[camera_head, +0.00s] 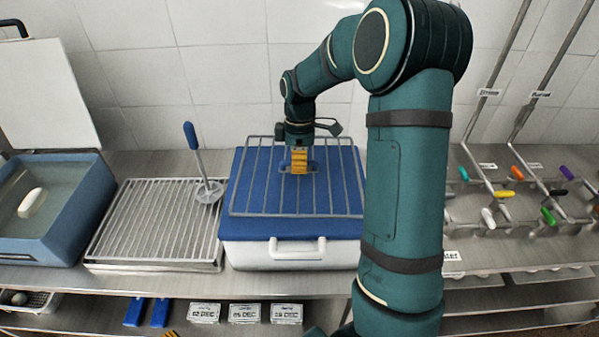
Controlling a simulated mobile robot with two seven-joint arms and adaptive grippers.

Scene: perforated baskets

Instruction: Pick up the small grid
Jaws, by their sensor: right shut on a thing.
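The small grid (262,207) is a grey wire rack with widely spaced bars. It is over the blue top of a white box in the middle of the bench. My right gripper (299,168), with yellow fingers, points down and is shut on the grid near its middle. I cannot tell whether the grid touches the blue top or is slightly above it. My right arm hides what lies just right of the grid. A yellow and black tip at the bottom edge seems to be my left gripper (170,334); its jaws are mostly out of frame.
The white box (250,256) has a front handle. Left of it are a larger slatted rack (150,222), a blue-handled tool (196,150) and a blue water basin (80,220). Coloured taps (505,194) stand at right. A tiled wall closes the back. Labelled boxes (244,313) sit below.

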